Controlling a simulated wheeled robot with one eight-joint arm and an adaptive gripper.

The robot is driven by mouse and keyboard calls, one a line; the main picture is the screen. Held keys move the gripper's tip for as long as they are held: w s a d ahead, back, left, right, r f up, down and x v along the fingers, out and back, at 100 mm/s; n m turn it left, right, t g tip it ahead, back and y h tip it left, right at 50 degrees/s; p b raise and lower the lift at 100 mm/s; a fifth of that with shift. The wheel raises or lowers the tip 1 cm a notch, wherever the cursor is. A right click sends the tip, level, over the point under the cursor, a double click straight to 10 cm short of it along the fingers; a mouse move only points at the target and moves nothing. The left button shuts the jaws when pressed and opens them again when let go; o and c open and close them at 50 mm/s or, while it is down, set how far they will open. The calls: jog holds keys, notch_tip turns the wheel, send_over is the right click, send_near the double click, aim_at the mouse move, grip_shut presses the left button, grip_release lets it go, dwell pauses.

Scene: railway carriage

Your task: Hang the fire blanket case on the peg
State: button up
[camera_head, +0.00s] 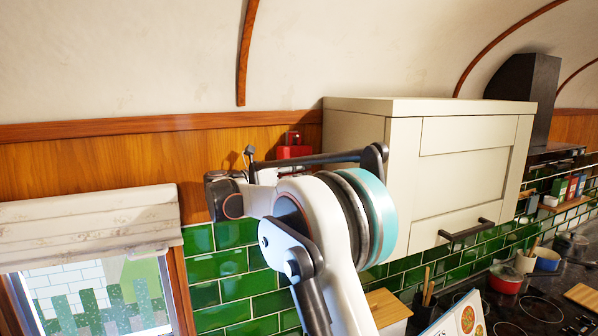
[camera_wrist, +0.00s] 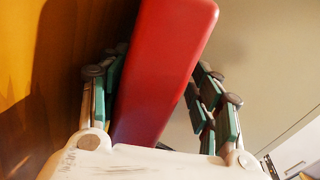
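The fire blanket case is red; in the head view its top part (camera_head: 293,151) shows against the wooden wall panel, left of the cream cupboard, with the rest hidden behind my arm. In the wrist view the red case (camera_wrist: 165,65) stands tilted between the green-padded fingers of my gripper (camera_wrist: 160,85). The fingers lie along both of its sides, and the tips appear to touch it. In the head view my gripper is mostly hidden by my own arm. I cannot make out the peg in either view.
The cream cupboard (camera_head: 455,170) stands close on the right of the case. The wooden wall panel (camera_head: 90,160) is close behind; it fills the left of the wrist view. A window with a blind (camera_head: 90,222) is at the left. A counter with pots and a hob lies below right.

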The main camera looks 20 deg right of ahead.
jog(key=s+a+r+n+t+y+b, duration=0.2)
jog(key=a+r+n+t+b, duration=0.1)
jog(key=a+n+t+b, duration=0.35)
jog(key=s+a+r+n+t+y+b, duration=0.2)
jog(key=a+n+t+y+b, duration=0.15)
jog(key=a+n+t, duration=0.45)
jog(key=s+a+f+n+y+b, duration=0.35)
jog(key=f+n+y, duration=0.25)
jog(key=n, duration=0.3)
jog(key=s+a+f+n+y+b, duration=0.2)
jog(key=s+f+n+y+b, duration=0.35)
jog(key=n, duration=0.45)
jog(key=s+d+f+n+g+b, duration=0.1)
jog(key=s+f+n+g+b, duration=0.3)
jog(key=s+f, duration=0.7)
jog(key=s+d+f+n+g+b, duration=0.1)
jog(key=s+f+n+g+b, duration=0.3)
jog(key=s+f, duration=0.7)
jog(key=s+d+f+n+g+b, duration=0.2)
jog(key=s+f, duration=0.9)
jog(key=f, duration=1.4)
jog(key=n+g+b, duration=0.2)
jog(key=n+b, duration=0.2)
jog(key=n, duration=0.1)
jog(key=shift+f, duration=0.2)
